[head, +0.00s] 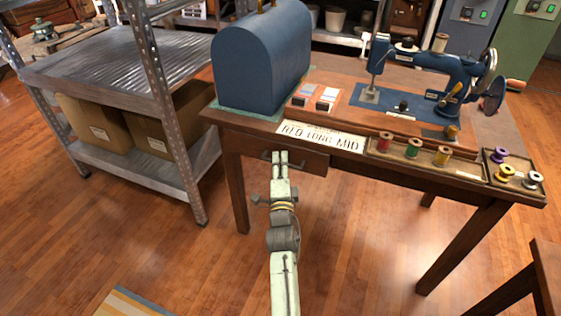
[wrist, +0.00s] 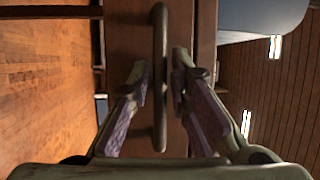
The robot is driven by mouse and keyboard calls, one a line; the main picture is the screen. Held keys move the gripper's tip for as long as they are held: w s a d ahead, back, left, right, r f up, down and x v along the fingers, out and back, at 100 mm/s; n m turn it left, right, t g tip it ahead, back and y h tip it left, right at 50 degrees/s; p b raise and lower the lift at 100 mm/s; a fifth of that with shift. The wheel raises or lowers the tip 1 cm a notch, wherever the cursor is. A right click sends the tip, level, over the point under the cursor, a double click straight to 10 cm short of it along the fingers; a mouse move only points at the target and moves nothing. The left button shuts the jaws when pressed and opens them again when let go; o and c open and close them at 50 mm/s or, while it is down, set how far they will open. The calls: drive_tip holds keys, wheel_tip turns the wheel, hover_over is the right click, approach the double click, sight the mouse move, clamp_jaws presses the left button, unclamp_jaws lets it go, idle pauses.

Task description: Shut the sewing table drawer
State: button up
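The wooden sewing table (head: 400,172) has a drawer (head: 309,161) at its front left, below the tabletop edge. In the head view I cannot tell how far the drawer stands out. Its dark bar handle (head: 266,156) is partly hidden by my gripper (head: 280,154), which is at the drawer front. In the wrist view the handle (wrist: 159,40) runs upright across the brown drawer front (wrist: 126,35). My gripper (wrist: 160,75) is open, with one finger on each side of the handle and gaps visible between fingers and bar.
On the table stand a blue domed case (head: 262,60), a blue sewing machine (head: 425,75) and trays of thread spools (head: 413,147). A metal shelf (head: 110,70) with cardboard boxes stands at the left. A wooden stool or chair (head: 545,270) is at the lower right. The floor in front is mostly clear.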

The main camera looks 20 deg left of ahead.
drive_tip(key=shift+c, duration=0.5)
clamp_jaws()
